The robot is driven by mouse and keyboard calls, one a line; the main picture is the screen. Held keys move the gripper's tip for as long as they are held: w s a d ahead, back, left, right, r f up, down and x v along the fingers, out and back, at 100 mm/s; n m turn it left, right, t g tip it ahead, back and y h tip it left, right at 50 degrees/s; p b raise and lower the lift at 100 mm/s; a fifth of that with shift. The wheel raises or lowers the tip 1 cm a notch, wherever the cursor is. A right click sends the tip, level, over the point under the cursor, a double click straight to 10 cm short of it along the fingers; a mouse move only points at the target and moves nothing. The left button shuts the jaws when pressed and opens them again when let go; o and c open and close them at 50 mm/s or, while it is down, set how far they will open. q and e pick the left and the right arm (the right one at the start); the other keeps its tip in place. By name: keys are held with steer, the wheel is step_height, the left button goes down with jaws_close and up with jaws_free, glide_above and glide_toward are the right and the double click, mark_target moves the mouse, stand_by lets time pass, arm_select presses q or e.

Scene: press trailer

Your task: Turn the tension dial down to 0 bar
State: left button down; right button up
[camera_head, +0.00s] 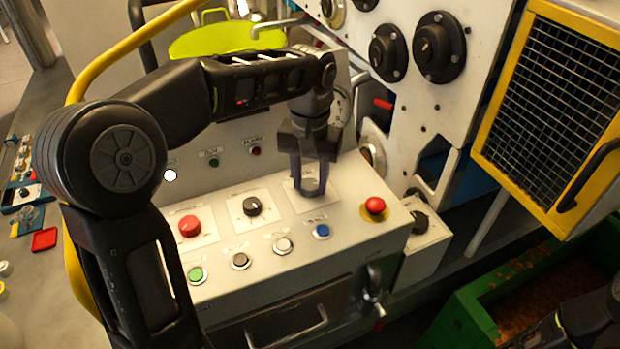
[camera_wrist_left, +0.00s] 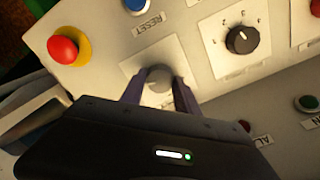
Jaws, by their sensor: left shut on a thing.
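My left gripper (camera_head: 308,202) reaches down onto the white sloped control panel (camera_head: 345,240). Its two dark purplish fingers are closed on a round grey dial (camera_wrist_left: 157,86), one finger on either side, as the left wrist view shows. The dial sits on a pale square plate. In the head view the fingers largely hide it. Its pointer and scale cannot be read. A black selector knob (camera_head: 252,206) with markings around it stands beside it, clear of the gripper; it also shows in the left wrist view (camera_wrist_left: 242,39). My right gripper's fingers are not in view.
A red button on a yellow base (camera_head: 375,205) is right of the gripper. A blue button (camera_head: 322,231) lies below it, a red button (camera_head: 190,226) to the left. A yellow-framed mesh guard (camera_head: 553,95) and green bin (camera_head: 470,318) are at right.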

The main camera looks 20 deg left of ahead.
mark_target(310, 184)
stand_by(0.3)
arm_select(q)
steer(key=c, duration=0.9)
jaws_free()
steer(key=shift+r, duration=0.1)
steer(key=shift+w+r, duration=0.1)
steer(key=shift+r, duration=0.25)
step_height(310, 184, up, 6)
steer(key=shift+f+p, duration=0.1)
steer(key=shift+p, duration=0.8)
steer(key=shift+r+p, duration=0.65)
steer(key=shift+p, duration=0.05)
steer(key=shift+f, duration=0.1)
